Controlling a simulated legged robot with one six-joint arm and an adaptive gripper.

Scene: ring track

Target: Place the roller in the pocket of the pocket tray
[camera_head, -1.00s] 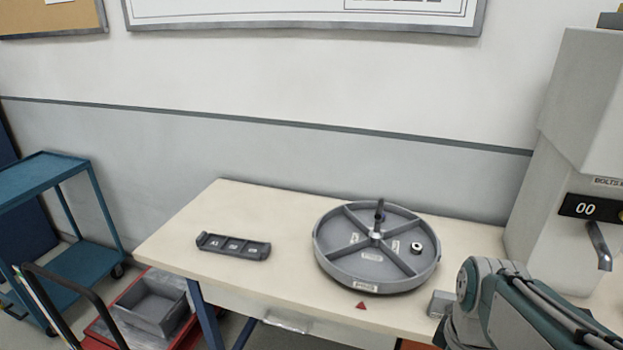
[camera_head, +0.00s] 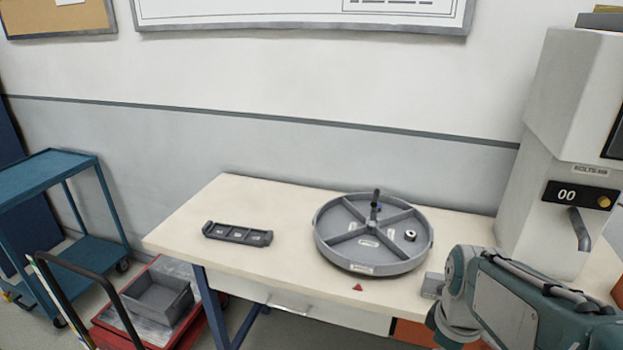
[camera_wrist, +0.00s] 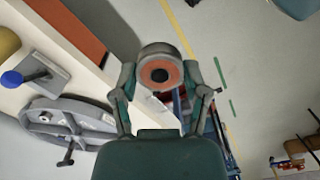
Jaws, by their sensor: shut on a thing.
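In the wrist view my gripper (camera_wrist: 160,76) is shut on the roller (camera_wrist: 176,72), a short round piece with a grey rim, a copper-orange end face and a dark central hole. The roller is held in the air, its end face toward the camera. The pocket tray (camera_head: 211,233), a dark grey strip with several labelled pockets, lies on the left part of the table in the head view. Its visible pockets look empty, though they are small. My arm shows at the lower right of the head view; its gripper is outside that frame, well right of the tray.
A round divided tray (camera_head: 325,246) with a central post stands on the table (camera_head: 185,232); a small ring-shaped piece (camera_head: 410,235) lies in it. A white dispenser (camera_head: 560,130) stands at right. The table around the pocket tray is clear. A blue cart (camera_head: 45,178) stands left.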

